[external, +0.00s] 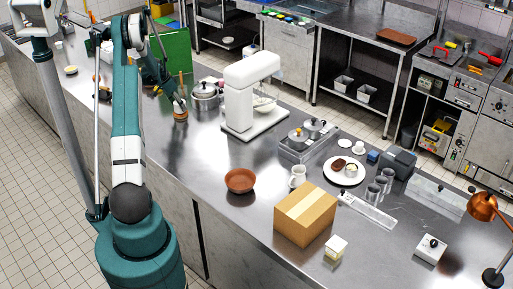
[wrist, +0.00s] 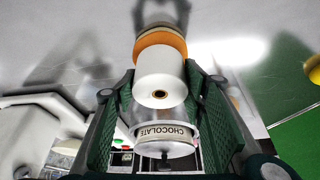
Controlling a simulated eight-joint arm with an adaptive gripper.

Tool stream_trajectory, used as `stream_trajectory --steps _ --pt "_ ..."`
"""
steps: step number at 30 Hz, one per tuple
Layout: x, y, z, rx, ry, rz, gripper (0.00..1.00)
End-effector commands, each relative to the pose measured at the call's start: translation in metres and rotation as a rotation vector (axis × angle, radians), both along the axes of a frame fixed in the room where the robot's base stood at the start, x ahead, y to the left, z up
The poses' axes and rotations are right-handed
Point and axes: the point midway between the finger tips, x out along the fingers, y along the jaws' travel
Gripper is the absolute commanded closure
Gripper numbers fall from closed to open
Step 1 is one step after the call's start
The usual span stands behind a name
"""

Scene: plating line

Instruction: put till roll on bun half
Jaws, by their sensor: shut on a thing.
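The till roll (wrist: 160,78) is a white cylinder with a dark core hole. It sits between the green finger pads of my gripper (wrist: 160,95), which is shut on it. A round orange-brown thing with a paler rim, which looks like the bun half (wrist: 158,46), shows right behind the roll in the wrist view. I cannot tell whether the roll touches it. In the external view my gripper (external: 179,101) is low over the counter, with the orange-brown bun half (external: 180,116) directly below its fingertips. There the roll is too small and covered to make out.
A silver pot (external: 204,90), seemingly the one labelled CHOCOLATE (wrist: 165,141), stands close beyond my gripper. A white stand mixer (external: 250,95) is to the right and a green board (external: 175,48) behind. The counter in front of the bun half is clear up to a brown bowl (external: 240,181).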

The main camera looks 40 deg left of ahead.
Motion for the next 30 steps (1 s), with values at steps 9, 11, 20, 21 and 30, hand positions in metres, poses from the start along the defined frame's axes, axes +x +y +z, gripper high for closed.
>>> stream_trajectory --steps 9,11,20,21,30 --pt "0.0000 0.0000 -0.0038 0.000 0.000 0.000 0.72" --pt "0.0001 0.0000 -0.0030 0.000 0.000 0.000 0.52" --pt "0.0000 0.0000 -0.0026 0.000 0.000 0.000 0.44" --pt "0.0000 0.0000 -0.0026 0.000 0.000 0.000 0.44" --pt "-0.0008 0.0002 0.0029 0.000 0.000 0.000 0.44"
